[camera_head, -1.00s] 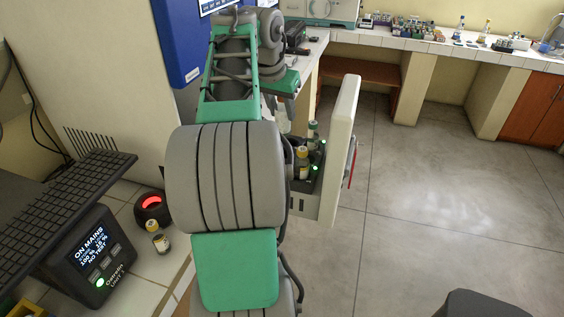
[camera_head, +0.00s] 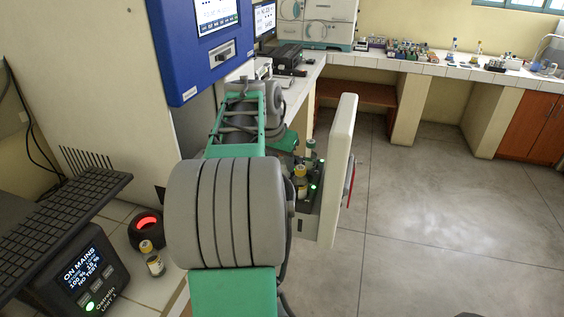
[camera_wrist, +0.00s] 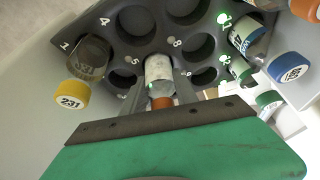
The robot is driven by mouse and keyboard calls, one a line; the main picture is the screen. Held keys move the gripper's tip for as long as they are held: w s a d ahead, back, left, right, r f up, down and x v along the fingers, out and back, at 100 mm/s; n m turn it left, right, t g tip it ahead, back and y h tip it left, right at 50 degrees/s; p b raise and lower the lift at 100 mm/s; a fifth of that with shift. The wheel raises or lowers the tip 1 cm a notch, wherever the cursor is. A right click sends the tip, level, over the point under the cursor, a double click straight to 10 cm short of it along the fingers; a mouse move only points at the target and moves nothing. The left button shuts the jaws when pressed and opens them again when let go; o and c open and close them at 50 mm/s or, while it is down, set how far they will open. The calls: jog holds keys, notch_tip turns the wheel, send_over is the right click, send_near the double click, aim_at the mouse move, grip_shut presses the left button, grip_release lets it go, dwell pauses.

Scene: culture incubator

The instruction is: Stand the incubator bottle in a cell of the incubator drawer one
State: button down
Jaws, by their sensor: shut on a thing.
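My gripper (camera_wrist: 163,92) is shut on a pale bottle (camera_wrist: 158,68) with an orange cap (camera_wrist: 162,103) in the wrist view. The bottle's far end is at a cell of the dark drawer rack (camera_wrist: 112,62), between the numbers 5 and 8; I cannot tell how deep it sits. Empty round cells show around it. The open drawer also shows in the head view (camera_head: 306,222), behind a white front panel. There my gripper and the held bottle are hidden behind my arm.
A yellow-capped bottle marked 231 (camera_wrist: 72,93) stands in the rack's left cell. Bottles with green (camera_wrist: 242,75) and blue (camera_wrist: 288,67) caps stand at the right, near green lights. The white drawer front (camera_head: 340,165) rises beside the rack. Another bottle (camera_head: 152,262) stands on the left counter.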

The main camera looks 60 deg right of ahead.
jog(key=c, duration=0.9)
grip_release()
jog(key=shift+c, duration=0.2)
jog(key=shift+r+p, duration=0.35)
jog(key=shift+p, duration=0.05)
jog(key=p+v, duration=0.1)
jog(key=v, duration=1.1)
jog(key=w+a+f+n+t, duration=0.1)
jog(key=w+a+f+n, duration=0.25)
jog(key=w+a, duration=0.4)
jog(key=w+a+f+n+t, duration=0.1)
jog(key=w+a+f+n, duration=0.3)
jog(key=a, duration=0.6)
jog(key=a+f+n+y, duration=0.1)
jog(key=a+f+n, duration=0.2)
jog(key=a, duration=0.6)
jog(key=s+a+f+n+t+y, duration=0.1)
jog(key=a+f+n, duration=0.3)
jog(key=a, duration=0.5)
jog(key=s+a+f+n+y, duration=0.1)
jog(key=a+f+n, duration=0.3)
jog(key=a, duration=0.5)
jog(key=shift+t+y, duration=0.3)
jog(key=shift+y, duration=0.4)
